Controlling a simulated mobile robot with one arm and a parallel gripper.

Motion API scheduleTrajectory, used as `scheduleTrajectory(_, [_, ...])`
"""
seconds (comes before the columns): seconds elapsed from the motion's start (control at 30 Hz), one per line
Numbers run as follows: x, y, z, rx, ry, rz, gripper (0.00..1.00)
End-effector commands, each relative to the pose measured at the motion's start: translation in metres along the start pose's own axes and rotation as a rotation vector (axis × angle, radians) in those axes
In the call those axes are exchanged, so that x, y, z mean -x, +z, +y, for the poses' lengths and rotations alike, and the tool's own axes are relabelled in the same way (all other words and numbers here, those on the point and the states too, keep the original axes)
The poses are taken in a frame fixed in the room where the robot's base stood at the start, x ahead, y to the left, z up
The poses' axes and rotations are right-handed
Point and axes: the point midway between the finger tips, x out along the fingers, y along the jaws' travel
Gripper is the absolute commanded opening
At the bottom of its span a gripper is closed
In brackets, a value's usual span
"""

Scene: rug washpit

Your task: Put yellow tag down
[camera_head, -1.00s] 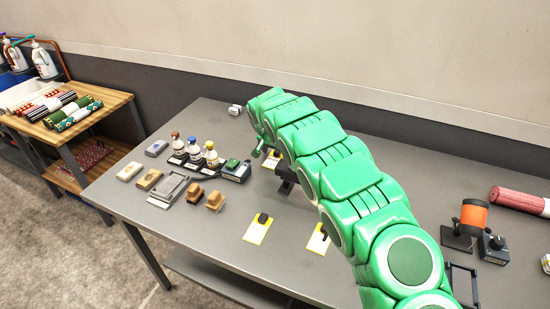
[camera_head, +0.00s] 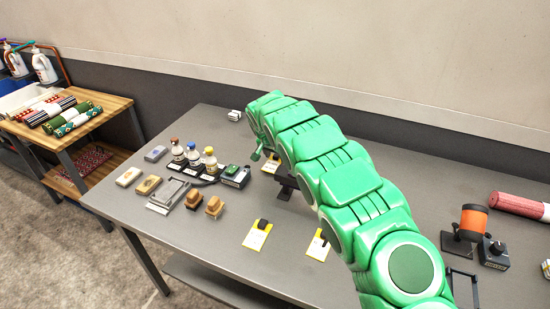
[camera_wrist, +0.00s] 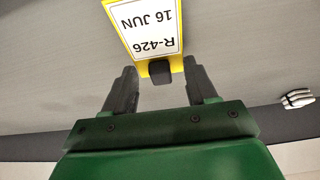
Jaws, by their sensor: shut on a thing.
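A yellow tag (camera_wrist: 150,35) with a white label reading "R-426 16 JUN" shows upside down in the wrist view. Its dark knob (camera_wrist: 160,73) lies between the fingers of my gripper (camera_wrist: 160,88), which is shut on it. In the head view, my dark gripper (camera_head: 286,186) is low over the middle of the grey table, largely behind my green arm. A partly hidden yellow tag (camera_head: 270,165) shows beside it, seemingly the same one. I cannot tell whether it touches the table. Two more yellow tags with dark knobs, one left (camera_head: 257,236) and one right (camera_head: 318,247), lie nearer the front edge.
An orange roller device (camera_head: 473,218) and a red roll (camera_head: 515,205) are at right. A small white object (camera_head: 234,115) sits near the back edge.

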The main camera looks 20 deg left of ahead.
Motion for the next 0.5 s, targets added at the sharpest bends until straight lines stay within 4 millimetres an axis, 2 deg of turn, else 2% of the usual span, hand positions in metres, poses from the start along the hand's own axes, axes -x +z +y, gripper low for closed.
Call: scheduleTrajectory(0.5, [0.074, -0.031, 0.001, -0.001, 0.000, 0.000, 0.29])
